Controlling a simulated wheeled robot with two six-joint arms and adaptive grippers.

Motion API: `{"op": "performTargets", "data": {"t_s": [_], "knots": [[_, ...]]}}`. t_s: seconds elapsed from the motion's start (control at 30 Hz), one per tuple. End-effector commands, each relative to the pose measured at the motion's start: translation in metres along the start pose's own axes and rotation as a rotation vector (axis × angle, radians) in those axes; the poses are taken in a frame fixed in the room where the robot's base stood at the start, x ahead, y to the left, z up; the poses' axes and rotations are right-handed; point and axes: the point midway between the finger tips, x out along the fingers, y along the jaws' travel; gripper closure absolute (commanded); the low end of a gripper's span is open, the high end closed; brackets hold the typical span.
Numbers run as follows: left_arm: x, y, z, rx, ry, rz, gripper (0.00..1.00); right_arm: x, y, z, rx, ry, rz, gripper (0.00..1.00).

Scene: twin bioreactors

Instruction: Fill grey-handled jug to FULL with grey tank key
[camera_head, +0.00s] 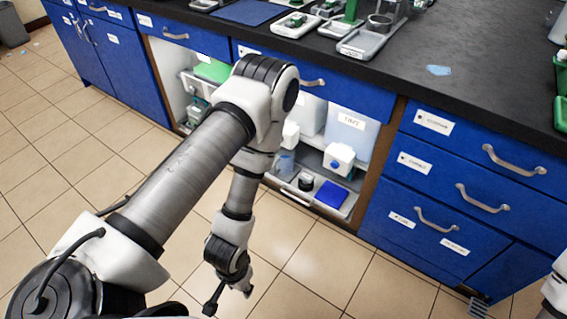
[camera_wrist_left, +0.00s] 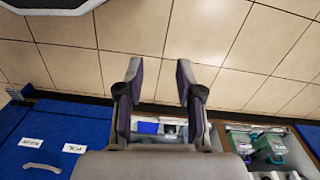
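In the head view an open cabinet bay holds two whitish tanks; the right tank (camera_head: 347,134) bears a label and a white tap block with a blue spot (camera_head: 338,160). A small translucent vessel (camera_head: 285,163), perhaps a jug, stands below the left tap block (camera_head: 290,134). Its handle colour cannot be made out. A dark round item (camera_head: 305,183) sits beside a blue pad (camera_head: 331,194). I cannot pick out a grey key. My left gripper (camera_head: 228,296) hangs over the floor in front of the cabinets; the left wrist view shows its fingers (camera_wrist_left: 160,68) apart and empty. My right gripper is outside the frames.
Another open bay (camera_head: 188,112) at left holds green-topped items, also in the left wrist view (camera_wrist_left: 270,145). Blue drawers (camera_head: 440,165) flank the bay. The black counter (camera_head: 460,60) carries trays and equipment.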

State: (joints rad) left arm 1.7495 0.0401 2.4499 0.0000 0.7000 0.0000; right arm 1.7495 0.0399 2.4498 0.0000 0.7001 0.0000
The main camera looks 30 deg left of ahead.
Motion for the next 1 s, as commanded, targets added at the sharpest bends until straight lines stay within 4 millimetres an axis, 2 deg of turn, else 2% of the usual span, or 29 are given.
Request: {"op": "performTargets", "data": {"t_s": [0.03,0.1,0.13,1.0], "knots": [[-0.0001,0.0,-0.0001,0.0,0.0,0.0,0.74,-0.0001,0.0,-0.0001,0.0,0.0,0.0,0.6],[-0.0001,0.0,-0.0001,0.0,0.0,0.0,0.99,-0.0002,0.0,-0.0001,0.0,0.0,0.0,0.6],[-0.0002,0.0,-0.0001,0.0,0.0,0.0,1.0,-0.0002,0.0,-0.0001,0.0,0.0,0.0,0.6],[-0.0003,0.0,-0.0002,0.0,0.0,0.0,1.0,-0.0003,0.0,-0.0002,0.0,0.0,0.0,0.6]]}}
